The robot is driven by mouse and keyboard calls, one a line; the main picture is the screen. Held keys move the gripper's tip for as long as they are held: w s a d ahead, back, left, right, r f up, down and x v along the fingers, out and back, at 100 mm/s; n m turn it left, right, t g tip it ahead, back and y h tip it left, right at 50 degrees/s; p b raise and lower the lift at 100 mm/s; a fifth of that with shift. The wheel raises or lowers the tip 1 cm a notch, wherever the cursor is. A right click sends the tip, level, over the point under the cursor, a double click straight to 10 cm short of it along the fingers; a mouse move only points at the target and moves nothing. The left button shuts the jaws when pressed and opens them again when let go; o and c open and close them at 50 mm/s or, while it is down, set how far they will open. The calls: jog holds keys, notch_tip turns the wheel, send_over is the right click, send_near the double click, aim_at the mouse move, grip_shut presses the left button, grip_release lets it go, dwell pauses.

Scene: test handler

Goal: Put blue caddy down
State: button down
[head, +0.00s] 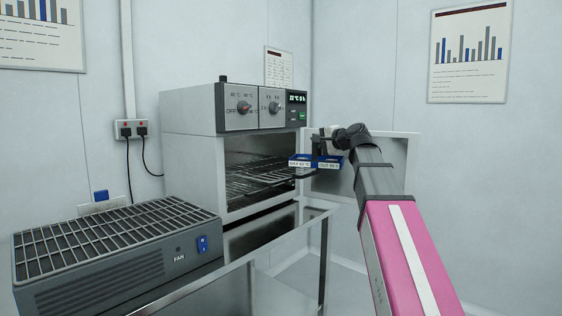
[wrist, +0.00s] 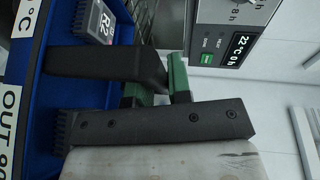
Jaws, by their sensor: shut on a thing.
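The blue caddy (head: 302,157) is small, with white front labels. It is held up at the right side of the oven's open mouth. My gripper (head: 324,140) is shut on it, reaching in from the right. In the wrist view the blue caddy (wrist: 42,95) fills the left side, with labels reading "OUT 90" and "°C". A grey part marked "R2" (wrist: 98,25) sits in it. The exact grip contact is hard to make out.
The oven (head: 190,165) has wire shelves (head: 250,180) inside, and its door (head: 400,150) stands open to the right. A fan unit (head: 95,290) with a grid top (head: 110,232) stands at front left. A metal bench (head: 285,245) lies below the oven.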

jog(key=shift+f+x, duration=0.15)
jog(key=shift+x, duration=4.2)
jog(key=shift+f+x, duration=0.2)
jog(key=shift+x, duration=4.15)
jog(key=shift+f, duration=0.1)
jog(key=c, duration=1.1)
grip_release()
jog(key=shift+o, duration=0.2)
jog(key=shift+s+d, duration=0.15)
jog(key=v, duration=1.1)
jog(key=shift+s+d+r, duration=0.2)
jog(key=shift+d, duration=0.05)
